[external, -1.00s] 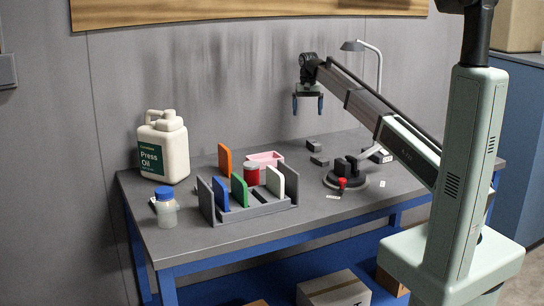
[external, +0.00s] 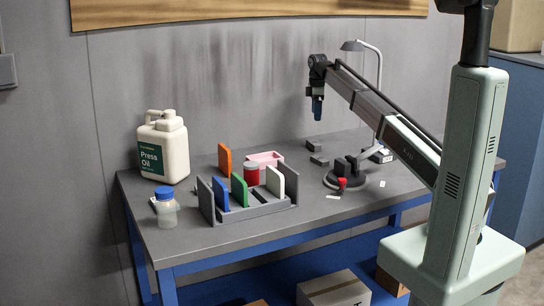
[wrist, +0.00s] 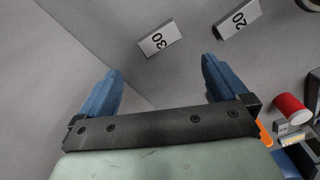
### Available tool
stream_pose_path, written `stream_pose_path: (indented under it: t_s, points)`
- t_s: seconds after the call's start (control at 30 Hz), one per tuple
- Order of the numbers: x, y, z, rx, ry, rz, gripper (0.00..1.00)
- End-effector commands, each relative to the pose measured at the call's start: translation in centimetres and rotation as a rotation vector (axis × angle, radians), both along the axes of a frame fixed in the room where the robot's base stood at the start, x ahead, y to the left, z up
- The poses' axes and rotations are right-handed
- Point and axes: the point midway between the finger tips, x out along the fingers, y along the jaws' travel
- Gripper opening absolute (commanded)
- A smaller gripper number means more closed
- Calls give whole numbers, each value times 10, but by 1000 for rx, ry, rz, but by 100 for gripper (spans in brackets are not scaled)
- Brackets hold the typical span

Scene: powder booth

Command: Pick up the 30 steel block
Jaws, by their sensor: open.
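The 30 steel block (wrist: 157,41) is small and grey with a white face marked 30. It lies beyond and between my fingertips in the wrist view, apart from both. A similar block marked 20 (wrist: 238,20) lies to its right. In the external view two dark blocks lie at the back of the bench; the rear one, nearer the wall, appears to be the 30 block (external: 313,145). Their markings are unreadable there. My gripper (external: 317,112) hangs above them, seen edge-on. Its blue fingers (wrist: 160,80) are apart and empty in the wrist view.
A rack with coloured plates (external: 250,209) and a red can (external: 251,174) stand left of the blocks. A black round fixture with a red knob (external: 341,184) stands in front of them. A lamp (external: 379,75) rises behind. The white oil jug (external: 163,147) is far left.

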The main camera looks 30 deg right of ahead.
Motion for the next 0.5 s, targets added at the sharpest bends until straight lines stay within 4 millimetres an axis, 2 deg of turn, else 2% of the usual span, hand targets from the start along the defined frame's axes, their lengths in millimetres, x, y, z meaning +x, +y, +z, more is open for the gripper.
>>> stream_pose_path:
  t_s: [0.2,0.37,0.5]
  points:
    - [0,0,0,0,0,274,100]
    - [0,0,-2,0,1,360,100]
    - [-1,0,-15,0,2,374,100]
